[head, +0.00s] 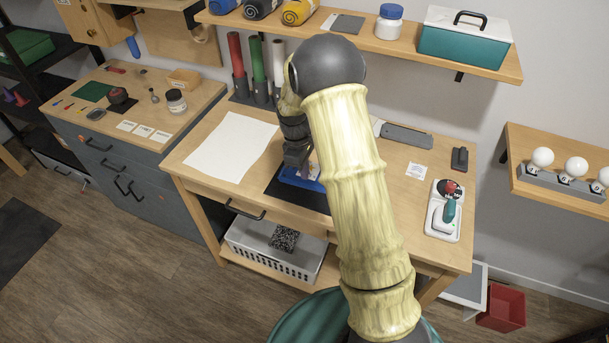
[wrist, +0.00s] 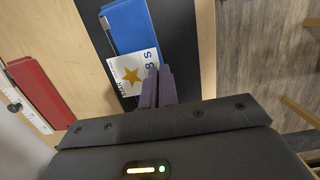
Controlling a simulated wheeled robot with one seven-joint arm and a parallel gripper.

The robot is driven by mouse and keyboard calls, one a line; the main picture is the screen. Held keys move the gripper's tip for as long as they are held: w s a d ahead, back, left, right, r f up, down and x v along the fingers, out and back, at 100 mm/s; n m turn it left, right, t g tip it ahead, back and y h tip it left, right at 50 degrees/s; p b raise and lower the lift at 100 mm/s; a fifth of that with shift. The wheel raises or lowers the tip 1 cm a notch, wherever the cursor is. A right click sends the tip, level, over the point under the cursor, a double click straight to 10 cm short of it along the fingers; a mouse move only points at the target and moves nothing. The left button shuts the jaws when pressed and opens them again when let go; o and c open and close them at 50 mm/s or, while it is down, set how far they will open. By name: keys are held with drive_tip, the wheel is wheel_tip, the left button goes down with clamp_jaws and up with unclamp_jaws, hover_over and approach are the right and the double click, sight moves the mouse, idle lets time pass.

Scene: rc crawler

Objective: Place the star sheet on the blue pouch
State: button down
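The star sheet (wrist: 122,71) is white with a gold star and dark lettering. In the wrist view it overlaps the near end of the blue pouch (wrist: 128,26); whether it touches the pouch is hard to tell. My gripper (wrist: 160,72) has its purple fingers close together at the sheet's right edge and appears shut on it. In the head view my gripper (head: 306,169) is low over the blue pouch (head: 301,181), which lies on a black mat (head: 300,198) on the middle table. My arm hides part of that area.
A large white sheet (head: 231,147) lies left of the mat. To the right are a small white card (head: 418,170), a joystick controller (head: 443,212) and a dark block (head: 459,159). Colored tubes (head: 258,70) stand behind. The wrist view shows a red object (wrist: 40,93).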

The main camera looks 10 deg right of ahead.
drive_tip(key=shift+f, duration=1.4)
drive_tip(key=shift+f, duration=0.2)
drive_tip(key=c, duration=1.7)
unclamp_jaws()
drive_tip(key=shift+r, duration=0.1)
wheel_tip(320, 180, up, 12)
drive_tip(key=w+a+b, duration=0.1)
drive_tip(key=shift+a, duration=0.25)
